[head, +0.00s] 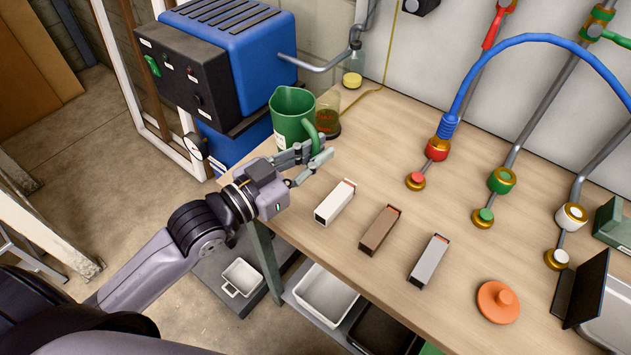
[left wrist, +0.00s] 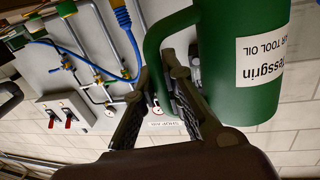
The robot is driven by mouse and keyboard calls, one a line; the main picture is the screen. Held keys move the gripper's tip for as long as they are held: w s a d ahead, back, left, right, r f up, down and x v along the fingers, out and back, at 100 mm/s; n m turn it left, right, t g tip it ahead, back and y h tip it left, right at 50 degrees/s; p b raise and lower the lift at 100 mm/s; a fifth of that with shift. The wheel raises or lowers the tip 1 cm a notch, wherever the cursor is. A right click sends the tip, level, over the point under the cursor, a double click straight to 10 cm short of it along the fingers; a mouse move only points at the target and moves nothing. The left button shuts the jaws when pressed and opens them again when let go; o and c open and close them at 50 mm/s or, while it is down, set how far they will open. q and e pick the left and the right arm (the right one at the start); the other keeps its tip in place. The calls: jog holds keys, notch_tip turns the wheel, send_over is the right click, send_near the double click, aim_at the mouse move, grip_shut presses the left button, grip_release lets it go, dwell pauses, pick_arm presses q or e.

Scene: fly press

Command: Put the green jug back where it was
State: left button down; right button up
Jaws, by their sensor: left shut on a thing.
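The green jug (head: 288,115) is upright at the back left of the bench, in front of the blue machine. In the left wrist view the green jug (left wrist: 225,75) fills the upper right and carries a white label with partly cut-off text about tool oil. My left gripper (head: 318,152) is shut on the jug's handle, with its fingers around the handle in the left wrist view (left wrist: 165,75). The jug's base is partly hidden by the gripper, so I cannot tell whether it touches the bench. My right gripper is not in view.
A glass beaker (head: 328,112) of amber liquid stands close right of the jug, with a bottle (head: 353,66) behind. The blue machine (head: 225,45) is close behind and left. Three small blocks, including a white one (head: 335,203), lie nearer on the wooden bench (head: 400,150).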

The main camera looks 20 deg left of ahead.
aim_at(316, 172)
pick_arm(q)
jog(key=shift+f, duration=0.85)
notch_tip(316, 172, down, 4)
jog(key=shift+f+b, duration=0.1)
jog(key=shift+b, duration=0.2)
jog(key=shift+f, duration=0.2)
jog(key=c, duration=1.7)
grip_release()
jog(key=shift+f, duration=0.1)
jog(key=shift+s+a, duration=0.1)
